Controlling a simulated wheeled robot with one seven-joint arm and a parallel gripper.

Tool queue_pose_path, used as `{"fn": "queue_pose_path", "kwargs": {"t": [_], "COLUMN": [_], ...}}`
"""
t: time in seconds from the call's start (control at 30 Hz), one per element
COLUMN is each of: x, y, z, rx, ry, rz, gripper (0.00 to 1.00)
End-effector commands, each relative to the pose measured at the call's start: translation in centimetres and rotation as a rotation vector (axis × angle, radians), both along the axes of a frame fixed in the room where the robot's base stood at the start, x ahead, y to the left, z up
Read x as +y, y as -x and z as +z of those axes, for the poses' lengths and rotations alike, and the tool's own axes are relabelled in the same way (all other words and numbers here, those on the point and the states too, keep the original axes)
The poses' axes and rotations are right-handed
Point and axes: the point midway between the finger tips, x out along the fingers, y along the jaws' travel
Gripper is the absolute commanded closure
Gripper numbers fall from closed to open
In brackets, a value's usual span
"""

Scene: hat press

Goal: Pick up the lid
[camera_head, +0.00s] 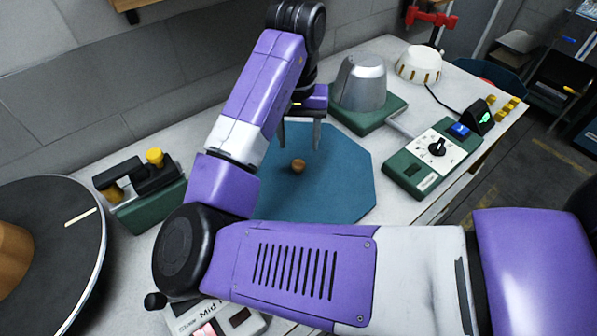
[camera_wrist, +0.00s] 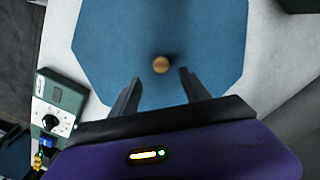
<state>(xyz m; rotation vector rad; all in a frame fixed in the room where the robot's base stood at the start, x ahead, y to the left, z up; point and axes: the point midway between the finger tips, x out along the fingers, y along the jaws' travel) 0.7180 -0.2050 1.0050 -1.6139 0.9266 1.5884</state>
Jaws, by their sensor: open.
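A flat blue octagonal piece (camera_head: 335,195) with a small round brown knob (camera_head: 298,166) lies on the pale bench; it looks like the lid. In the wrist view, the blue piece (camera_wrist: 110,40) fills the upper middle and the knob (camera_wrist: 160,65) shows near the middle. My gripper (camera_head: 299,146) points down above the knob, with its two fingers open and empty. In the wrist view, the knob lies just beyond the gap between the fingertips (camera_wrist: 160,76). My arm hides part of the blue piece's left and near edges in the head view.
A grey metal dome on a green base (camera_head: 362,85) stands behind the blue piece. A green control box with a dial (camera_head: 432,158) is at right. A green-and-black device (camera_head: 145,190) and a round dark disc (camera_head: 60,230) are at left. A white dome (camera_head: 418,65) stands farther back.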

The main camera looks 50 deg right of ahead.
Motion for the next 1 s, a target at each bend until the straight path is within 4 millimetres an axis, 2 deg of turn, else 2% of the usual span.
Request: {"fn": "queue_pose_path", "kwargs": {"t": [0.13, 0.7, 0.97, 1.0], "x": [0.7, -0.1, -0.2, -0.2], "y": [0.0, -0.1, -0.2, -0.2], "z": [-0.9, -7.4, -7.7, -7.7], "rx": [0.005, 0.003, 0.002, 0.002], "ry": [-0.031, -0.027, -0.026, -0.026], "rz": [0.001, 0.0, 0.0, 0.0], "gripper": [0.45, 0.45, 0.45, 0.49]}}
